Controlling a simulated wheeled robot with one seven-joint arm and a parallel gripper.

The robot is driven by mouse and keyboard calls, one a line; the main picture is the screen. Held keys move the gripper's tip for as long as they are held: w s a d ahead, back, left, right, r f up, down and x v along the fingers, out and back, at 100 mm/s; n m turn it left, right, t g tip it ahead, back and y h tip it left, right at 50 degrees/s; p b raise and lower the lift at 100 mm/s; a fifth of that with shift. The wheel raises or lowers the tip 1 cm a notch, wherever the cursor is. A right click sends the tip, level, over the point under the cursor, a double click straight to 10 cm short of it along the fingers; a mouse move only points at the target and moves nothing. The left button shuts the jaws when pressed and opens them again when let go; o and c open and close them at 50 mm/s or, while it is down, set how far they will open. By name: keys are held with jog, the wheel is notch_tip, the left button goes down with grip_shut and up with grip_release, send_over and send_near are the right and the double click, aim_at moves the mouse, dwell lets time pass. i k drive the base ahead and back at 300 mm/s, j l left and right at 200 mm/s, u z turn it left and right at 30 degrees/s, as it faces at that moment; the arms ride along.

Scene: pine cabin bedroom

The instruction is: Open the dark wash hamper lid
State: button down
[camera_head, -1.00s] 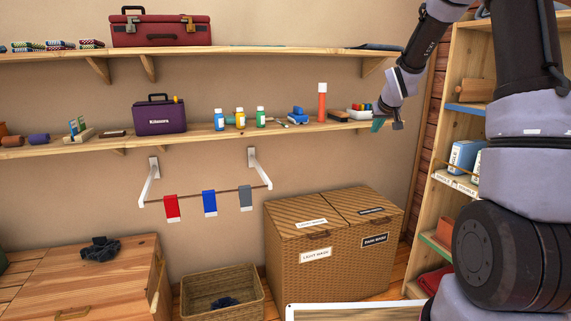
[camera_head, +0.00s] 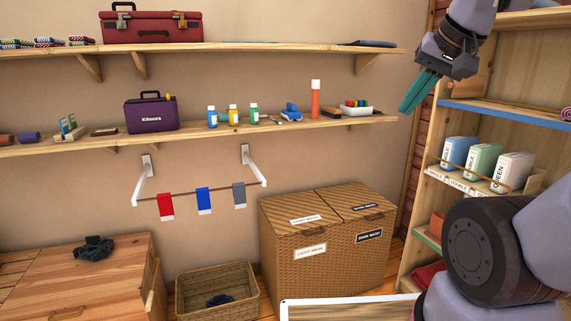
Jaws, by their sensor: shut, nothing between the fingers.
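The wicker wash hamper (camera_head: 284,268) stands on the floor against the wall, right of centre. It has two lids side by side, and both look closed. The dark wash lid (camera_head: 352,197) is the right one, with a dark label on it and a dark wash sign (camera_head: 369,236) on the front below. The light wash lid (camera_head: 303,208) is on the left. My gripper (camera_head: 407,108) is up and to the right of the hamper, well above it and apart from it. Its teal fingers are together and empty, pointing down and left.
A shelf unit (camera_head: 505,115) with boxes stands close on the right. A wall shelf (camera_head: 190,135) with bottles and a purple case runs above the hamper. A wicker basket (camera_head: 250,297) sits on the floor to the left. A pale board edge (camera_head: 288,313) shows in front.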

aim_at(355, 201)
jog(key=i+l, duration=0.15)
jog(key=i, duration=0.4)
jog(key=i+l, duration=0.2)
jog(key=i, duration=0.4)
jog(key=k+z, duration=0.05)
